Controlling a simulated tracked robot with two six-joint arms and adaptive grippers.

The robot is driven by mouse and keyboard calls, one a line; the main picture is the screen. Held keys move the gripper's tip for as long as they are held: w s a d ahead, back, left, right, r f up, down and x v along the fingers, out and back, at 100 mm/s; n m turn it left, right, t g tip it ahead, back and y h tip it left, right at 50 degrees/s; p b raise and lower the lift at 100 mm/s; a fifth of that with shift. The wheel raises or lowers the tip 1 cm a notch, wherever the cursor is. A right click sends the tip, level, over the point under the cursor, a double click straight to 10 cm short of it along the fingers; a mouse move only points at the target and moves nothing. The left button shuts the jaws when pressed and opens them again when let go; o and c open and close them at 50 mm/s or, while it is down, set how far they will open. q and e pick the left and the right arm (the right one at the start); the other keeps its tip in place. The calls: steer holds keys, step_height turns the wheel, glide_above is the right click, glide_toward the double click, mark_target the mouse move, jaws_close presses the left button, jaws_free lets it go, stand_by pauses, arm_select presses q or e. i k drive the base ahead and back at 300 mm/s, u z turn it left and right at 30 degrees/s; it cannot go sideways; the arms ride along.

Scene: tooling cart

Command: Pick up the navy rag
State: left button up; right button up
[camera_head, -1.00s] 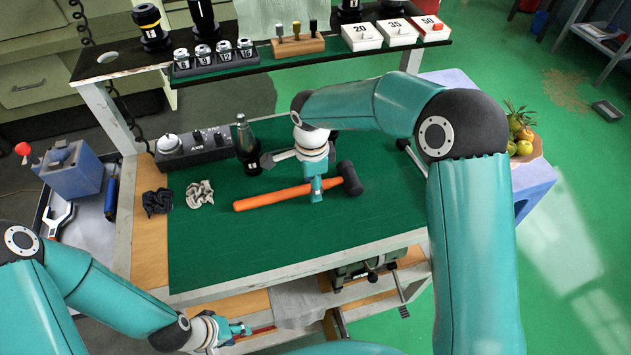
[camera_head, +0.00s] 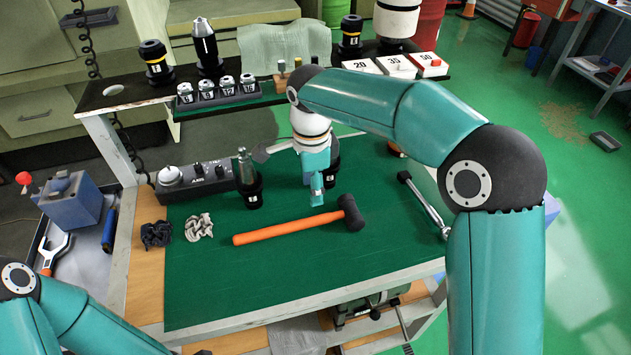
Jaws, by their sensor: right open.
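A crumpled dark navy rag (camera_head: 157,234) lies on the wooden strip at the left side of the cart top. A crumpled grey rag (camera_head: 199,228) lies just right of it on the green mat (camera_head: 225,285). My right gripper (camera_head: 317,196) points down over the mat, well to the right of both rags. It is open and empty, just behind the orange-handled hammer (camera_head: 285,228). My left arm enters at the lower left, and its gripper is below the picture edge.
A black control box (camera_head: 195,178) and a dark toolholder (camera_head: 249,185) stand behind the rags. A ratchet (camera_head: 425,203) lies at the right. A shelf (camera_head: 130,95) with holders and numbered white boxes (camera_head: 400,65) spans the back. The front of the mat is clear.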

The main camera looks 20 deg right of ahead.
mark_target(159, 233)
steer(key=k, duration=1)
